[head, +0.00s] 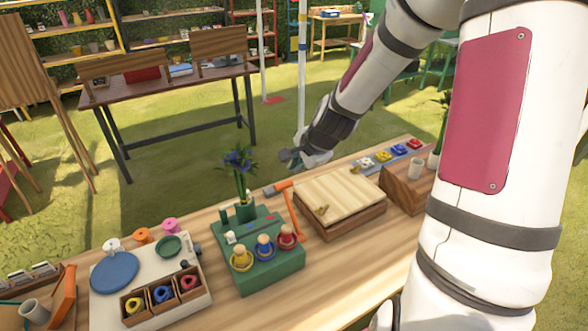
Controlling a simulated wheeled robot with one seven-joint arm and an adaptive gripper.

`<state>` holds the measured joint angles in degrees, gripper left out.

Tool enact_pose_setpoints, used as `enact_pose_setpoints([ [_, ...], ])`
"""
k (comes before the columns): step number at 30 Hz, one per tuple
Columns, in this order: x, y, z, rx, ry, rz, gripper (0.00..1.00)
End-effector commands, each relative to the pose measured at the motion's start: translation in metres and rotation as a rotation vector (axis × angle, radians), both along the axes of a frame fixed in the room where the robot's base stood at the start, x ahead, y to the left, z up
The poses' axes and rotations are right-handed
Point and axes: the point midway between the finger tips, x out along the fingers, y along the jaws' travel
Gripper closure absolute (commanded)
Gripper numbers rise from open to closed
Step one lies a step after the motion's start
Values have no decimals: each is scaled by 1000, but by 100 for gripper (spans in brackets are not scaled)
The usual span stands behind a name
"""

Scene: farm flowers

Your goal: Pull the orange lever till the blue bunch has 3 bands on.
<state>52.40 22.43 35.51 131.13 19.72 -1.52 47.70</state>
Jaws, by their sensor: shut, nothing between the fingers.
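The blue bunch (238,160) is a cluster of dark blue flowers with green leaves, upright in a green holder (240,212) at the back of a green stand (262,268). Its stems are small here, and I cannot tell how many bands are on them. The orange lever (293,212) is a slim orange bar just right of the stand, with an orange and grey piece at its far end. My gripper (288,157) is shut and empty, beyond the lever and right of the flowers, near the table's far edge. It looks apart from both.
Yellow, blue and red rings sit around pegs on the stand. A wooden box (345,222) lies right of the lever. Left are a blue disc (115,272), spools and a compartment tray (160,315) of coloured coils. Several coloured pieces lie far right (383,157). My arm hides the right side.

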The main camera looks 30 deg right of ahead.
Motion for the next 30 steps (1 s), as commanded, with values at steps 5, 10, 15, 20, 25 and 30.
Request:
enact_pose_setpoints([
  [5, 21, 1, -31, 3, 2, 2, 100],
  [10, 39, 1, -59, 3, 2, 1, 100],
  [15, 54, 1, -82, 1, 1, 1, 100],
  [20, 64, 0, -95, -1, 1, 1, 100],
  [25, 67, -1, -101, -1, 0, 0, 100],
  [30, 68, -1, -102, -2, 0, 0, 100],
])
